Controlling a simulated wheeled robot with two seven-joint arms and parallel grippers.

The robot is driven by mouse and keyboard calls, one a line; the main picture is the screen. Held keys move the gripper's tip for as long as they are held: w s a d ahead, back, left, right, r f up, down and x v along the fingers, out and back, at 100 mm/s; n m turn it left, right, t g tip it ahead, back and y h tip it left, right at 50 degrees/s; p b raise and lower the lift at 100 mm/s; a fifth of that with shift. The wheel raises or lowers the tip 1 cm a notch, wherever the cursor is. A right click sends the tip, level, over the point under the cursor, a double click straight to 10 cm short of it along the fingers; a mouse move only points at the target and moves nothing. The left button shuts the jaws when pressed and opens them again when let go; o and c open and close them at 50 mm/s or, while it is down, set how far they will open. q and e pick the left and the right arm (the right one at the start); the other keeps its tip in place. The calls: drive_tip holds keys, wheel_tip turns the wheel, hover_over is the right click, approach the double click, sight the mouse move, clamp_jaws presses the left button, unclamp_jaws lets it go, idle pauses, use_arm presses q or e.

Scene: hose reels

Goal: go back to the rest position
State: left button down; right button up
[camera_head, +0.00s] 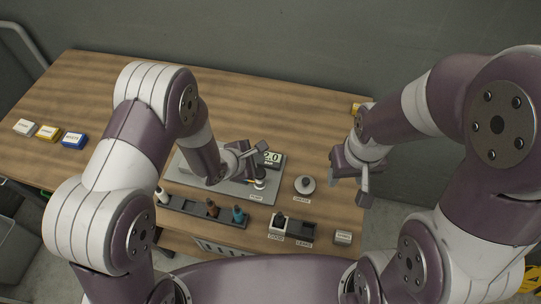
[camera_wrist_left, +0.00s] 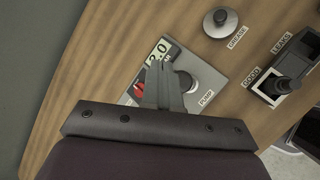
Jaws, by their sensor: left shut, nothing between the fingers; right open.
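My left gripper (camera_head: 258,148) is shut and empty, over the grey pump plate (camera_head: 188,172). In the left wrist view, its closed fingers (camera_wrist_left: 161,66) stand in front of the plate, between the display reading 2.0 (camera_wrist_left: 158,50) and the round knob labelled PUMP (camera_wrist_left: 185,82). The fingers hide part of the plate and of a red part on it. I cannot tell whether they touch anything. My right gripper (camera_head: 364,190) is open and empty, at the right end of the table (camera_head: 260,100), right of the GREASE knob (camera_head: 305,184).
A dark rack (camera_head: 190,208) with several coloured fittings stands at the table's front. Right of it is the two-part GOOD and LEAKS holder (camera_head: 293,228), with a dark piece in GOOD. White, yellow and blue boxes (camera_head: 48,132) lie far left.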

idle(0.3)
use_arm(q)
drive_tip(key=shift+s+a+f+m, duration=0.1)
drive_tip(key=shift+f+m, duration=0.05)
drive_tip(key=shift+m, duration=0.55)
drive_tip(key=s+a+r+m+g+y+b, duration=0.2)
drive_tip(key=s+a+m+y+b, duration=0.1)
drive_tip(key=s+a+m+b, duration=0.2)
drive_tip(key=s+a+r+m+g+y+b, duration=0.2)
drive_tip(key=s+a+m+b, duration=0.3)
drive_tip(key=s+a+m, duration=0.4)
drive_tip(key=a+m+g+y, duration=0.1)
drive_tip(key=a+m, duration=0.2)
drive_tip(key=shift+s+a, duration=0.2)
drive_tip(key=shift+s, duration=0.05)
drive_tip(key=shift+s, duration=0.15)
